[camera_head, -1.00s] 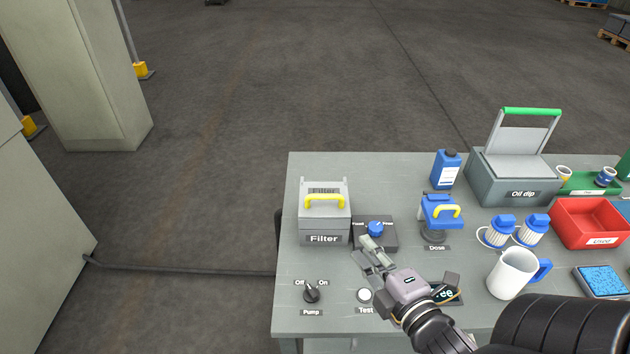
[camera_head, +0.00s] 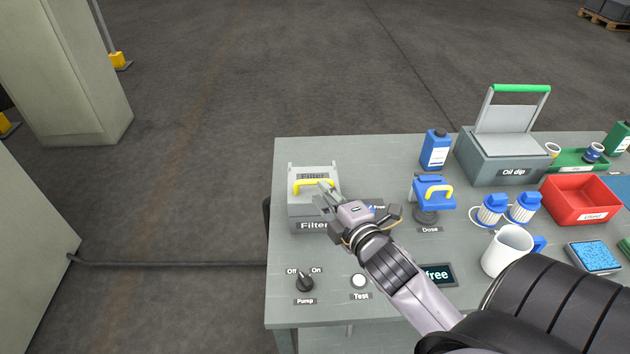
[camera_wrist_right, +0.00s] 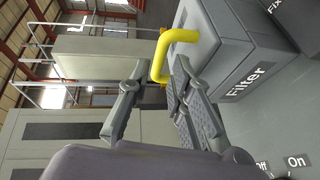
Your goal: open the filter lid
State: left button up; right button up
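The grey filter box (camera_head: 302,213) stands at the left end of the table, its lid down. A yellow handle (camera_head: 313,187) is on the lid. My right gripper (camera_head: 327,195) is at the right side of this handle, partly covering the box's front. In the right wrist view the yellow handle (camera_wrist_right: 161,57) reaches between the two spread fingers of my right gripper (camera_wrist_right: 158,75), close to the tips. The fingers look open, with a gap beside the handle. My left gripper is in neither view.
A knob panel right of the filter box is mostly hidden behind my right gripper. The pump switch (camera_head: 305,282) and test button (camera_head: 358,281) are in front. The blue dose unit (camera_head: 432,192), oil dip box (camera_head: 507,170) and white mug (camera_head: 507,250) stand to the right.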

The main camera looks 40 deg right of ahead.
aim_at(316, 184)
jog(key=x, duration=0.5)
jog(key=shift+w, duration=0.35)
grip_shut()
jog(key=shift+f, duration=0.1)
dwell(0.3)
